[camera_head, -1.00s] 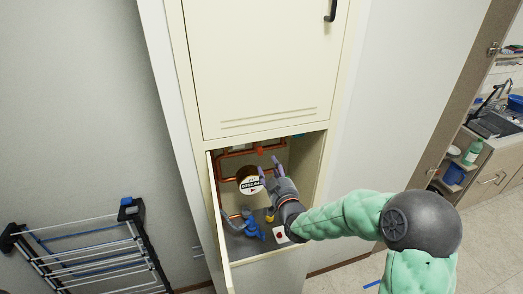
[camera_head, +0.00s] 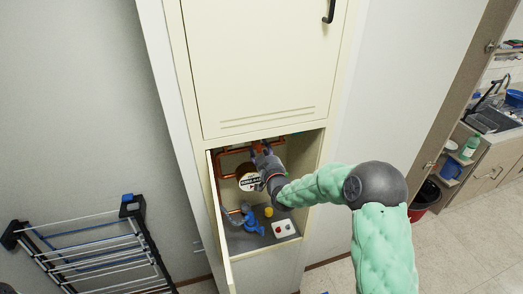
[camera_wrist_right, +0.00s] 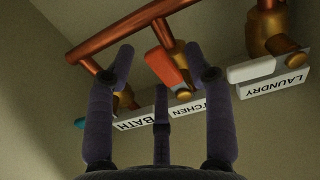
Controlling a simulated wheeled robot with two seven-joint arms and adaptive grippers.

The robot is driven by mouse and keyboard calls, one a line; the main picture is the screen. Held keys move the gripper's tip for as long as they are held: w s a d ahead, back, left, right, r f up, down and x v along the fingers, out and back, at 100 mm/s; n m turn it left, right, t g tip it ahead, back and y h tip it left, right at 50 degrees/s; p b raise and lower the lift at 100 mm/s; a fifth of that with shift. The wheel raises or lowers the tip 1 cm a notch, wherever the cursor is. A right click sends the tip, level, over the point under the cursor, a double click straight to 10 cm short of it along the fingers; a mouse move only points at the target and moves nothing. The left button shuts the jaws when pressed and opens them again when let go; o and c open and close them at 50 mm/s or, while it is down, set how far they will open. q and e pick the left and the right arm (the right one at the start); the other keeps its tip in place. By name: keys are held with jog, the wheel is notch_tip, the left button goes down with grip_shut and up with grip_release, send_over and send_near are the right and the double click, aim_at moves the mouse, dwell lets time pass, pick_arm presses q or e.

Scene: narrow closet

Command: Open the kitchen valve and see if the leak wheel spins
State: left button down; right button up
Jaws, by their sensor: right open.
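In the head view my right gripper (camera_head: 262,152) is inside the open cabinet, up by the copper pipes. In the wrist view the open right gripper (camera_wrist_right: 159,62) has its fingers spread around the orange-red handle (camera_wrist_right: 167,67) of the kitchen valve, with no clear grip on it. The KITCHEN label (camera_wrist_right: 190,107) is partly hidden by a finger. The round white-faced meter (camera_head: 249,182), perhaps holding the leak wheel, sits below left of the gripper in the head view; its wheel is too small to read. My left gripper is not in view.
The BATH label (camera_wrist_right: 136,124) and LAUNDRY label (camera_wrist_right: 274,84) flank the kitchen one; a white handle (camera_wrist_right: 251,70) is close on the right. The cabinet door (camera_head: 222,225) stands open. A blue item (camera_head: 250,219) and white box (camera_head: 284,228) sit on the cabinet floor.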

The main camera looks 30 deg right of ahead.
grip_shut()
jog(key=shift+a+f+m+b, duration=0.2)
jog(key=shift+m+b, duration=0.2)
jog(key=shift+b, duration=0.6)
jog(key=shift+r+m+b, duration=0.1)
jog(key=shift+m+b, duration=0.2)
jog(key=shift+b, duration=0.1)
grip_release()
jog(key=v, duration=1.2)
